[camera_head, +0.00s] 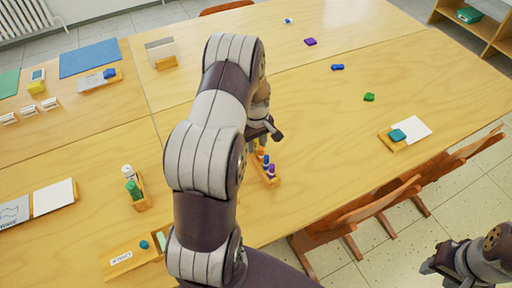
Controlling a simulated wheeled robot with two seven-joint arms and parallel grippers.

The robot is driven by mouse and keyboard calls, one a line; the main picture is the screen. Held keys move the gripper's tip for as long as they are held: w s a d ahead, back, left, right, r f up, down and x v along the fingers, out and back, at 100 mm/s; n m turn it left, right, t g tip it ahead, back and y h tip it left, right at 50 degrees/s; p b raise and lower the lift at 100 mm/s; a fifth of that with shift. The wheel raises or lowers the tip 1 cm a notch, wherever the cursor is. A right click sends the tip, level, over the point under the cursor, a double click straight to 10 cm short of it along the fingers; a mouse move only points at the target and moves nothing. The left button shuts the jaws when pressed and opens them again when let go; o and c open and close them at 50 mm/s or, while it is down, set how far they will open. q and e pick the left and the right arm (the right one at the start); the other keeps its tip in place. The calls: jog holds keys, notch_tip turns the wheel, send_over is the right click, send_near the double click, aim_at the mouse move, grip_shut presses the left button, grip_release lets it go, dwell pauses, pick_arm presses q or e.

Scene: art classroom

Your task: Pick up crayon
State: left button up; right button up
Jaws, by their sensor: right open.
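A wooden holder (276,181) stands on the table near the middle of the view, with several small upright coloured pieces that look like crayons. A purple one (270,171) and an orange one (261,153) show among them. My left gripper (263,137) is over the far end of this holder, pointing down. My own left arm hides part of it and of the holder, so its jaw gap and any contact are unclear. My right gripper (430,267) is open at the lower right, beyond the table edge and far from the holder.
Small loose pieces lie on the right table: green (369,97), blue (337,67) and purple (310,41). A wooden block with a teal piece (398,135) lies near the right edge. Chairs (365,208) stand along that edge. A holder with green items (134,188) is at left.

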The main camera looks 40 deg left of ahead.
pick_arm(q)
grip_shut()
